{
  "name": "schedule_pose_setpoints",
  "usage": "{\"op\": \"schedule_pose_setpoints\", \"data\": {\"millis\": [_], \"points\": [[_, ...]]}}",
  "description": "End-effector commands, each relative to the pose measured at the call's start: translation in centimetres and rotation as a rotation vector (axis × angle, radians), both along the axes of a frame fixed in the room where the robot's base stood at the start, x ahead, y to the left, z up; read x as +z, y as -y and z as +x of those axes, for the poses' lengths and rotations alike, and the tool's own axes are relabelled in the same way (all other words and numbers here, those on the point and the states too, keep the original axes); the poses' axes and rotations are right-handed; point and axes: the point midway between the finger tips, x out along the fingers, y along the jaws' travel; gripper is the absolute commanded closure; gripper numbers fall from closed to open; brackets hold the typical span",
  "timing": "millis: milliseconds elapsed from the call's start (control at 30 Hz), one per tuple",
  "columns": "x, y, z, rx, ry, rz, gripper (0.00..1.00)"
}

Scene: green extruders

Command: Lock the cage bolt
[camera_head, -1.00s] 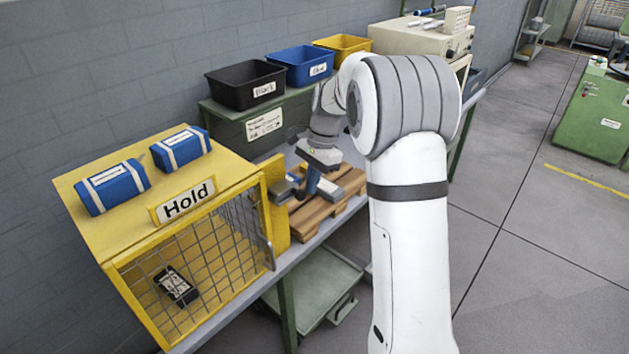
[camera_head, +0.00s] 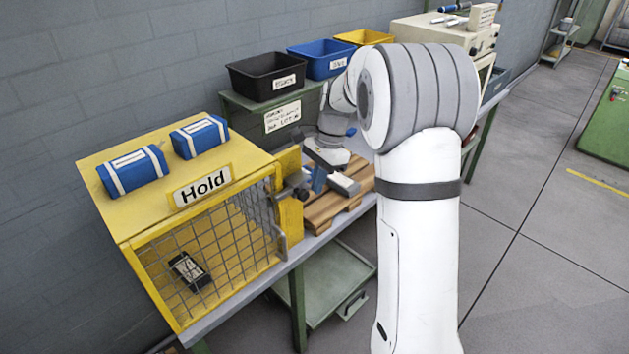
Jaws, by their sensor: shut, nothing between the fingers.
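The yellow cage (camera_head: 110,190) with the "Hold" sign stands at the left of the bench. Its wire-mesh door (camera_head: 225,248) appears shut, with a grey handle (camera_head: 282,243) at the right edge. A yellow plate (camera_head: 288,168) stands upright at the cage's front right corner. A small dark piece, seemingly the bolt (camera_head: 292,192), shows in front of that plate; its position is too small to tell. My gripper (camera_head: 310,186) points down just right of the plate, close to the dark piece. Its fingers are shut and hold nothing; whether they touch the bolt cannot be told.
Blue packs (camera_head: 200,136) lie on the cage top. A black bin (camera_head: 265,78), a blue bin (camera_head: 318,61) and a yellow bin (camera_head: 364,37) stand behind.

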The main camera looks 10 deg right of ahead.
Motion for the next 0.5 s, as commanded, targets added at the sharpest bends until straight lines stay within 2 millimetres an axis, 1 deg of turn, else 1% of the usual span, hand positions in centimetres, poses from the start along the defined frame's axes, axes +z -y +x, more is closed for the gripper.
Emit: {"op": "schedule_pose_setpoints", "data": {"millis": [33,100,300,400,500], "points": [[0.0,1.0,0.4,-0.003,-0.003,0.000,1.00],[-0.1,2.3,0.9,0.000,-0.002,-0.001,1.00],[4.6,3.1,1.3,0.002,0.005,-0.003,1.00],[6.5,3.5,1.5,0.004,0.003,-0.002,1.00],[7.9,3.8,1.7,0.003,0.003,-0.002,1.00]]}}
